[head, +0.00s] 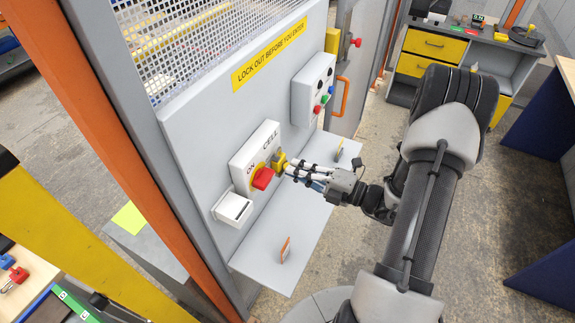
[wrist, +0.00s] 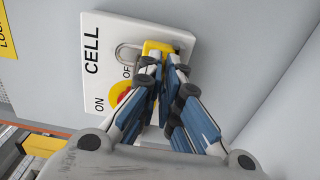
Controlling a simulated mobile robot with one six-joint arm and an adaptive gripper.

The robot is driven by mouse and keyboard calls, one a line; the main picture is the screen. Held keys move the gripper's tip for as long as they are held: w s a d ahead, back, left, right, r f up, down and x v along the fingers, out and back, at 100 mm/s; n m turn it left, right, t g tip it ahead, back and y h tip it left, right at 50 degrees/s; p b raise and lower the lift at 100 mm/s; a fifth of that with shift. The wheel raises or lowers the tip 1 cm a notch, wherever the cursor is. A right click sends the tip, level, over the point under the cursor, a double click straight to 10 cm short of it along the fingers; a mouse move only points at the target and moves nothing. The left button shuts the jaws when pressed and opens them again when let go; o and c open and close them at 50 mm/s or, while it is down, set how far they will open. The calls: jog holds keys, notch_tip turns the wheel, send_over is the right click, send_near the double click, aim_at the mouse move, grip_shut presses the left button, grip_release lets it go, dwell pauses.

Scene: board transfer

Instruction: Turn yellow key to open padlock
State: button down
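The yellow padlock (head: 280,159) hangs at the switch box marked CELL, beside the red rotary switch (head: 263,178). In the wrist view the padlock (wrist: 158,47) shows just beyond my fingertips, with its silver shackle (wrist: 127,51) to its left. My gripper (head: 289,168) reaches in from the right with its tips right at the padlock's face. In the wrist view the two fingers (wrist: 165,68) are close together with a narrow gap. They cover the keyhole area, so I cannot make out the yellow key or whether they grip it.
The white switch box (head: 246,150) is on a grey panel above a narrow grey shelf (head: 270,262). A small white box (head: 232,207) sits lower left. A control box with buttons (head: 313,88) and an orange handle (head: 342,93) are farther right. Small upright tags stand on the shelf.

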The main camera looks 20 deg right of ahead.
jog(key=shift+r+m+p, duration=0.1)
jog(key=shift+m+p, duration=0.6)
jog(key=shift+p, duration=0.25)
jog(key=shift+m+p, duration=1.1)
jog(key=shift+p, duration=0.05)
jog(key=shift+m, duration=0.3)
jog(key=m+p, duration=0.3)
jog(key=shift+m, duration=0.3)
